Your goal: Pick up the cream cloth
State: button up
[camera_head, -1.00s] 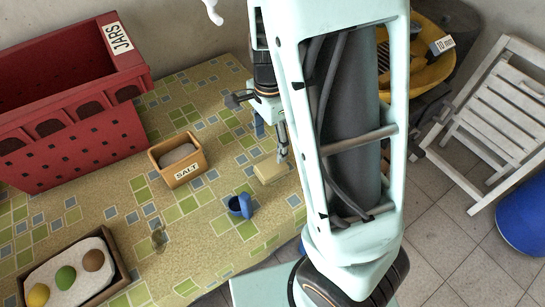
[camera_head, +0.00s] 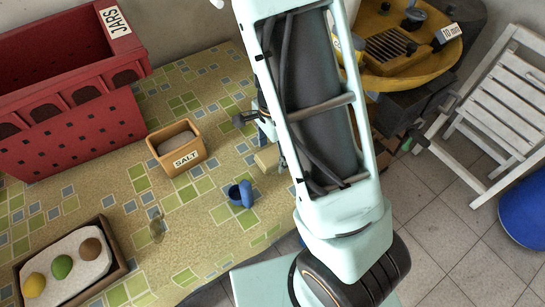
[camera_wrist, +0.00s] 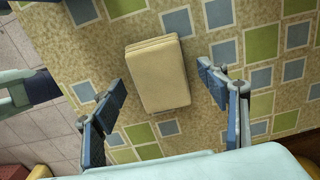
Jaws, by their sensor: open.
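The cream cloth (camera_wrist: 157,75) is a folded, block-like bundle lying on the patterned tabletop. In the wrist view it sits between and just ahead of the two blue-padded fingers of my gripper (camera_wrist: 160,98), which are wide apart and empty. I cannot tell the height of the fingertips above the table. In the head view only the left part of the cloth (camera_head: 267,157) shows; my arm hides the rest and most of my gripper.
A salt box (camera_head: 184,160), a red jars crate (camera_head: 70,135) and a tray with egg-shaped things (camera_head: 112,256) stand further left. A yellow basin (camera_head: 400,84) and a white folding chair (camera_head: 500,105) are at right.

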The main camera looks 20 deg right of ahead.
aim_at(272, 155)
jog(key=shift+c, duration=0.4)
jog(key=c, duration=1.1)
notch_tip(272, 155, up, 10)
jog(key=shift+r+p, duration=0.1)
jog(key=shift+p, duration=1.1)
jog(key=o, duration=0.5)
jog(key=c, duration=0.4)
jog(key=shift+a, duration=0.15)
